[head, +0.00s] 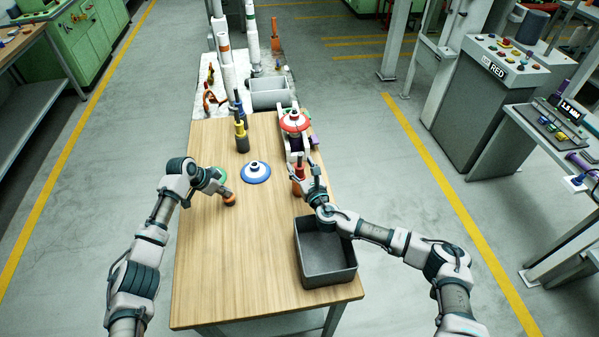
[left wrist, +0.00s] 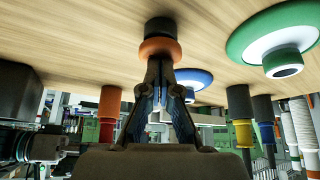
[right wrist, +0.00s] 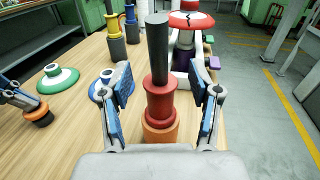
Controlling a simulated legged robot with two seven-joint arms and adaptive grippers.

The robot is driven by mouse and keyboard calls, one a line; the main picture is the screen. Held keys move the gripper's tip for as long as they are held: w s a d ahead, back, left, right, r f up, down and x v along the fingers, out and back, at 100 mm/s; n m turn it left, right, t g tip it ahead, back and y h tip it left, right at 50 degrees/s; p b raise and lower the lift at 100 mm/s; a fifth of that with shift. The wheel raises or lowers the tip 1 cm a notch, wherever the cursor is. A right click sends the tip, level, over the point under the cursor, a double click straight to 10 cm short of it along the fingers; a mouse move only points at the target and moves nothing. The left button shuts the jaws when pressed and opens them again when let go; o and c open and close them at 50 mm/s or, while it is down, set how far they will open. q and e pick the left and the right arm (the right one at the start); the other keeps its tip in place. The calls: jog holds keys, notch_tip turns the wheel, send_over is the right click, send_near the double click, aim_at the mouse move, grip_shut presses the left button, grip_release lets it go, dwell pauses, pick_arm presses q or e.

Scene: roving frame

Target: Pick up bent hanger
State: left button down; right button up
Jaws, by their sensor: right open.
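Nothing shows clearly as a bent hanger. My right gripper (head: 307,180) is open around a stack of a black rod, red spool and orange base (right wrist: 160,105); in the right wrist view its fingers (right wrist: 160,85) stand apart on either side, with gaps. The stack also shows in the head view (head: 298,186). My left gripper (head: 219,187) is low over the table's left side. In the left wrist view its fingertips (left wrist: 160,72) are close together, shut on an orange ring with a dark end (left wrist: 160,45), near the wood. That piece also shows in the head view (head: 229,199).
A grey bin (head: 325,268) stands at the table's front right. A blue-white disc (head: 256,172), a green-white disc (right wrist: 57,79) and dark-yellow posts (head: 241,137) stand on the table. A red-topped white fixture (head: 294,121) is behind the stack. The table's (head: 225,270) front left is clear.

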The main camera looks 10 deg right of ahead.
pick_arm(q)
jog(key=shift+a+f, duration=0.1)
jog(key=shift+f, duration=0.15)
pick_arm(e)
grip_shut()
jog(key=shift+r, duration=0.1)
notch_tip(320, 180, up, 13)
jog(key=shift+f, duration=0.2)
dwell(0.5)
